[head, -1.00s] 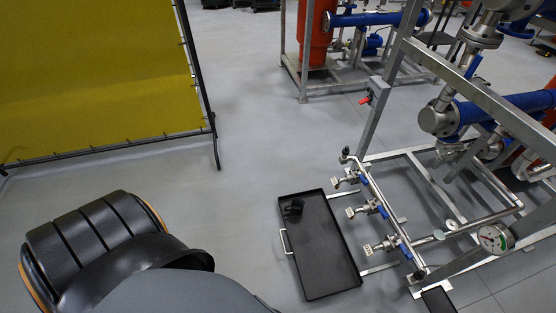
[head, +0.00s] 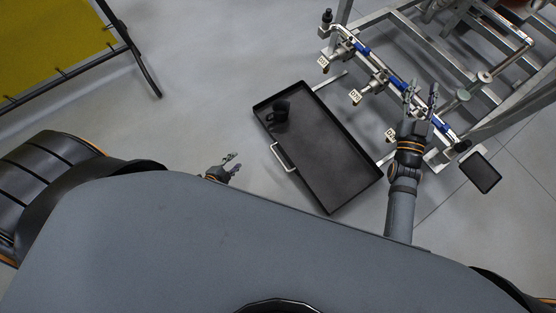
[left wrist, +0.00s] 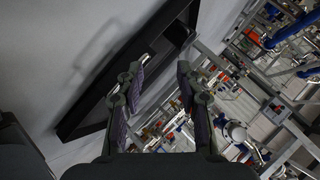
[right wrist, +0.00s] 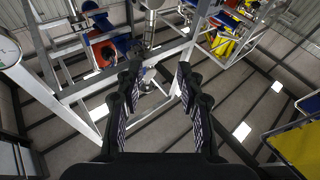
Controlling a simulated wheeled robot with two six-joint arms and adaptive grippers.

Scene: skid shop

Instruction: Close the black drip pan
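The black drip pan (head: 335,168) is a shallow rectangular tray, pulled out from the skid on two metal rails. A silver bar handle (head: 283,157) is on its near left side, and a dark cup-like object (head: 281,110) stands in it. My left gripper (head: 232,163) is open and empty, left of the handle and apart from it. In the left wrist view its fingers (left wrist: 158,85) are spread, with the pan's dark edge (left wrist: 95,110) beyond them. My right gripper (head: 421,98) is raised in front of the valve manifold, beyond the pan's right side. In the right wrist view its fingers (right wrist: 158,85) are open and empty.
The manifold with blue-handled valves (head: 378,72) runs along the skid frame (head: 500,110) behind the pan. A small dark panel (head: 481,172) is at the right. A yellow screen (head: 50,40) stands at the left. The floor left of the pan is clear.

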